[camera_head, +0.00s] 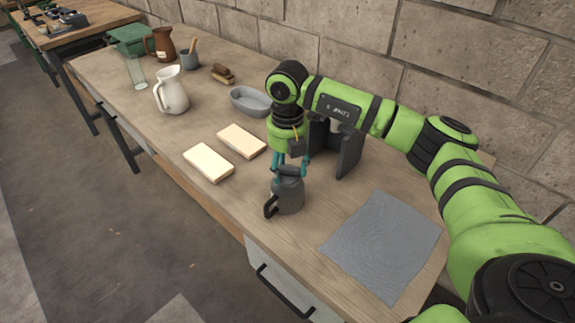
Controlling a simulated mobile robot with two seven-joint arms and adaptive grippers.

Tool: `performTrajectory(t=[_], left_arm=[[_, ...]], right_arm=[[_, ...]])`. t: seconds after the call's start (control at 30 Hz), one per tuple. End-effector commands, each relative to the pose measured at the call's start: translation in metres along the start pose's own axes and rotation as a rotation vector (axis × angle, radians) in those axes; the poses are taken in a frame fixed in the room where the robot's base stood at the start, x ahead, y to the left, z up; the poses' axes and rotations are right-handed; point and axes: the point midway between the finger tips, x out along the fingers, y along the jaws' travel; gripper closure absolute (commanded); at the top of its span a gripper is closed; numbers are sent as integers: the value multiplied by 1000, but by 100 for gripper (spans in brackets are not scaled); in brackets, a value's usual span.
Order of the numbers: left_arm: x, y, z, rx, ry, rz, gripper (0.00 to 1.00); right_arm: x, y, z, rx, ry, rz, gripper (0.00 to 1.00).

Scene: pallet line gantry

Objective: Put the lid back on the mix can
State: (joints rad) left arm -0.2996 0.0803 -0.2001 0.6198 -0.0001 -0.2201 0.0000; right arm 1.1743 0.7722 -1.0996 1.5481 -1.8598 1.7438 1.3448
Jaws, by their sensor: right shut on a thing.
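The mix can (287,196) is a dark grey can with a black handle on its left side, standing upright on the workbench. My right gripper (290,167) points down right above it, with its teal fingers shut on the grey lid (289,172). The lid is at the top of the can; I cannot tell whether it is seated or slightly above the rim. My left gripper does not show.
Two pale blocks (209,162) (241,141) lie left of the can. A dark upright holder (349,152) stands behind it. A grey mat (383,245) lies to the right. A grey oval dish (249,101) and white pitcher (172,91) stand farther back, near a stone wall.

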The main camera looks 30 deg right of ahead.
Motion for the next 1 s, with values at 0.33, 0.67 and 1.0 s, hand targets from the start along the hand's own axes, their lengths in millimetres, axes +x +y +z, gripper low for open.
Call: performTrajectory(t=[0.33, 0.67, 1.0], left_arm=[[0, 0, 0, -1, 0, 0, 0], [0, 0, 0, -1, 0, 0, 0], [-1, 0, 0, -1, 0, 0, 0]], right_arm=[[0, 0, 0, 0, 0, 0, 14], [0, 0, 0, 0, 0, 0, 0], [-2, 0, 0, 0, 0, 0, 0]])
